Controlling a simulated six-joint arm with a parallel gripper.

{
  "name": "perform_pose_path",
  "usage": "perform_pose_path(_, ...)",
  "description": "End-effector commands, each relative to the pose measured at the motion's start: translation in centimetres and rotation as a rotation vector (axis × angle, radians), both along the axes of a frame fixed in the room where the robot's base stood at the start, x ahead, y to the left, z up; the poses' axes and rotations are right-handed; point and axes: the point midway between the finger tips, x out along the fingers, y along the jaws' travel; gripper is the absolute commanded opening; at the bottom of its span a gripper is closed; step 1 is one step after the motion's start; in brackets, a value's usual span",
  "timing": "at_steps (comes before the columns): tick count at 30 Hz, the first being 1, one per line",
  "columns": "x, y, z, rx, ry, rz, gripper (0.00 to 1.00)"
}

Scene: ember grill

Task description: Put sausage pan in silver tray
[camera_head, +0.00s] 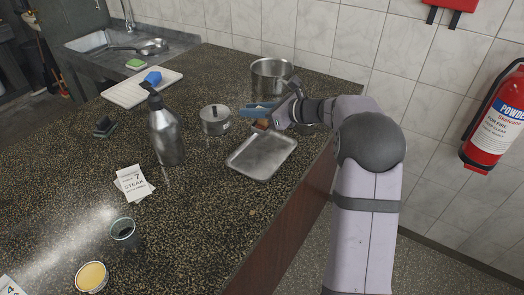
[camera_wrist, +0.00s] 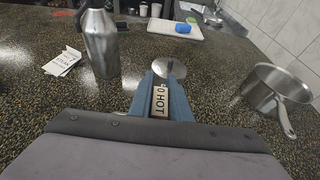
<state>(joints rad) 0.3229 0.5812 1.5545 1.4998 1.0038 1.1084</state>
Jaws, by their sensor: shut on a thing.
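The silver tray (camera_head: 262,157) lies flat on the dark speckled counter, near its right edge. A small lidded steel pan (camera_head: 215,121) stands just left of it; part of it shows beyond the fingers in the wrist view (camera_wrist: 171,67). My gripper (camera_head: 254,112) is above the counter behind the tray, its blue fingers pointing left towards the pan. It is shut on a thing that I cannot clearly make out. In the wrist view a pale label reading "HOT" (camera_wrist: 160,100) shows between the fingers. A small brownish thing (camera_head: 260,124) shows beneath the gripper. No sausages are clearly visible.
A larger steel pot (camera_head: 271,76) stands behind my gripper, its handle towards me. A steel bottle (camera_head: 166,135) stands left of the tray, near a STEAK card (camera_head: 133,183). A white board (camera_head: 141,88) is further back. The counter in front of the tray is clear.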

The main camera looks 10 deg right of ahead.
Motion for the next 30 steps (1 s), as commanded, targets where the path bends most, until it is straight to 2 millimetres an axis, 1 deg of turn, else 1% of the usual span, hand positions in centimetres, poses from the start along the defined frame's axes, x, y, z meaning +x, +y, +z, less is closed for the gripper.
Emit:
perform_pose_path(2, 0.0, 0.0, -0.3, 0.001, 0.001, 0.001, 0.00)
perform_pose_path(5, 0.0, 0.0, -1.5, 0.003, 0.004, 0.001, 0.00)
perform_pose_path(10, -0.1, 0.1, -4.1, 0.002, 0.005, 0.002, 0.00)
perform_pose_path(13, 0.0, 0.1, -5.3, 0.001, 0.003, 0.002, 0.00)
perform_pose_path(16, 0.0, 0.1, -6.0, 0.000, 0.000, 0.003, 0.00)
perform_pose_path(23, 0.0, 0.1, -6.6, 0.001, 0.000, 0.003, 0.00)
perform_pose_path(30, -0.1, 0.1, -9.3, 0.002, 0.002, 0.003, 0.00)
